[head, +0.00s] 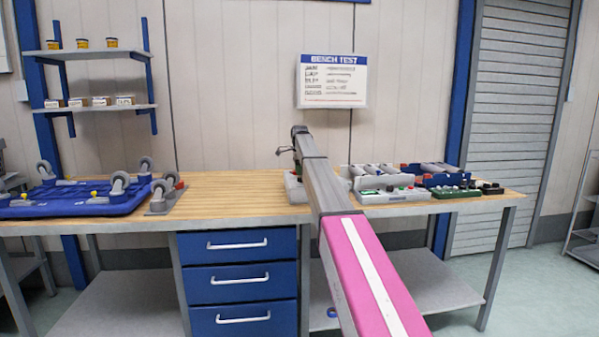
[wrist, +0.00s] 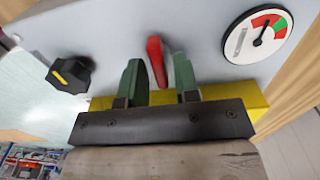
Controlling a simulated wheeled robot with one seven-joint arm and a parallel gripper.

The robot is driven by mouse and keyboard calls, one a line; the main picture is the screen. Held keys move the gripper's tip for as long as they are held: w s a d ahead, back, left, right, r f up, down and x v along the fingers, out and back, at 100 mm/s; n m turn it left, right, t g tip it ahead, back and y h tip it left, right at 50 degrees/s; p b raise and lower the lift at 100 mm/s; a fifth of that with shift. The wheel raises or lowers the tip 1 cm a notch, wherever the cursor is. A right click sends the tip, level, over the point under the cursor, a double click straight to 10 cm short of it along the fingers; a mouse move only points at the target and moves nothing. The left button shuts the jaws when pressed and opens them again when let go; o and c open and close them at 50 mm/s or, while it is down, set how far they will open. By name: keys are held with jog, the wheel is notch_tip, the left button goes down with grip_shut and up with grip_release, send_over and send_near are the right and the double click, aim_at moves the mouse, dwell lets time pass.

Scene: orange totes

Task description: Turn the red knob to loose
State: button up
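The red knob (wrist: 156,58), a narrow red bar, stands on a pale grey panel (wrist: 110,30) in the wrist view. My gripper (wrist: 158,72) has its two green fingers on either side of the knob. A small gap shows between each finger and the knob, so the gripper looks open around it. A round gauge (wrist: 257,37) with red and green zones is at the right of the panel. Its needle points up and right. In the head view my arm hides most of the device (head: 294,188), and the knob cannot be made out.
A black knob (wrist: 70,75) with a yellow mark is on the panel's left. The wooden bench (head: 235,188) has blue trolleys with casters (head: 75,200) at left and several small units (head: 395,194) at right. Bare bench top lies left of my arm.

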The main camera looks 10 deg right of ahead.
grip_shut()
jog(key=shift+n, duration=0.3)
jog(key=n, duration=0.7)
jog(key=shift+w, duration=0.1)
jog(key=n, duration=0.5)
jog(key=shift+a+n, duration=0.1)
jog(key=shift+n, duration=0.2)
jog(key=n, duration=0.4)
jog(key=shift+w+a+n, duration=0.1)
jog(key=shift+n, duration=0.2)
